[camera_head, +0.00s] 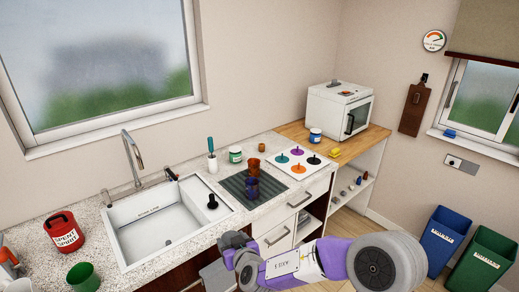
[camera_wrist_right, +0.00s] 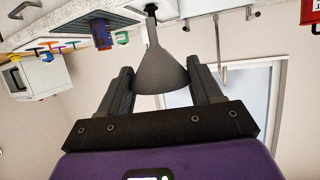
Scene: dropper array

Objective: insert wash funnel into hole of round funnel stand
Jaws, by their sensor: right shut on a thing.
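A grey funnel (camera_wrist_right: 163,70) is between the two dark fingers of my right gripper (camera_wrist_right: 163,88) in the right wrist view, which looks upside down. The gripper is shut on its wide cone, and the narrow stem points away from the palm. A black piece (camera_wrist_right: 151,12) shows beyond the stem tip; I cannot tell whether they touch. In the head view my right gripper (camera_head: 232,246) is in front of the counter, and the funnel cannot be made out there. I cannot clearly identify the round funnel stand. My left gripper is not in view.
The white sink (camera_head: 150,225) holds a small black object (camera_head: 212,202). A white board (camera_head: 297,171) with coloured round pieces lies behind. A red canister (camera_head: 63,233) stands left.

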